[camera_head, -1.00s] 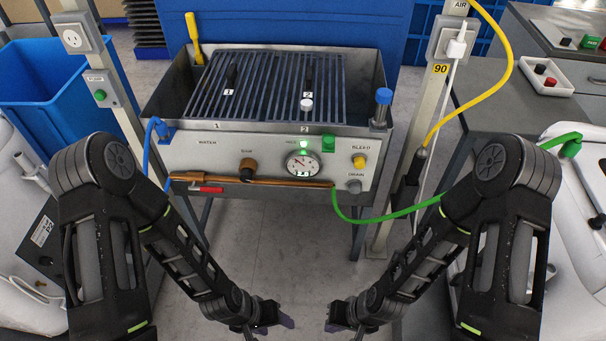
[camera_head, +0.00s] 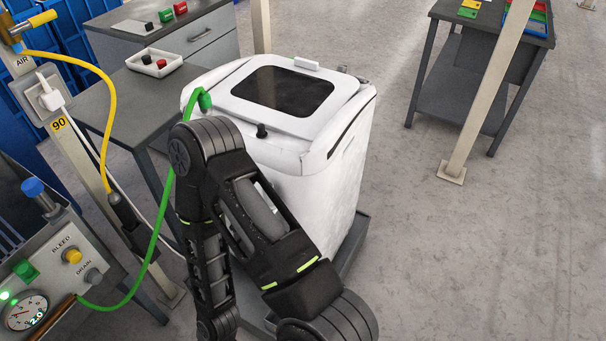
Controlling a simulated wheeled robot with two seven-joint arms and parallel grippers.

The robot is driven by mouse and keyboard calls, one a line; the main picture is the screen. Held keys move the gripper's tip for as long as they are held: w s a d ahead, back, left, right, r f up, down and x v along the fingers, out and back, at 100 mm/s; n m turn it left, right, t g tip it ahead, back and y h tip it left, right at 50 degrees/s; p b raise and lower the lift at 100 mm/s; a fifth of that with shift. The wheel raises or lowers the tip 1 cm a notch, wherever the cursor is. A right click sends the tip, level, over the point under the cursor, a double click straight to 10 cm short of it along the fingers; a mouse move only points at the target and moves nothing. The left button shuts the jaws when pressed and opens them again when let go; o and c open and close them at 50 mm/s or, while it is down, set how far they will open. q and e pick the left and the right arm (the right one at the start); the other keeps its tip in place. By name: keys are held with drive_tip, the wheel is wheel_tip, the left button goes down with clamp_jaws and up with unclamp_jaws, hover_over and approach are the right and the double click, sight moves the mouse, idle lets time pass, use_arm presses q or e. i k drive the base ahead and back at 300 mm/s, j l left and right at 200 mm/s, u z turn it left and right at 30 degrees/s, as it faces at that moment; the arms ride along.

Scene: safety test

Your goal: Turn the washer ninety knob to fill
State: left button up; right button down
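A white top-lid washer (camera_head: 335,190) stands in the middle of the head view, with a dark window (camera_head: 283,90) in its closed lid. A small black knob (camera_head: 262,131) sits on the near edge of its top; its markings are too small to read. A yellow "90" label (camera_head: 59,124) is on the post left of the washer. My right arm crosses in front of the washer's near left side and hides part of it. My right gripper is below the frame. My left gripper is out of view.
A green hose (camera_head: 158,220) runs from the washer's top to the gauge panel (camera_head: 60,270) at lower left. A grey bench (camera_head: 115,105) stands left of the washer. A pale post (camera_head: 480,110) and a table (camera_head: 470,75) stand at right. The floor (camera_head: 480,260) at right is clear.

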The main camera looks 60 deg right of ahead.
sight(341, 68)
drive_tip(key=z, duration=1.8)
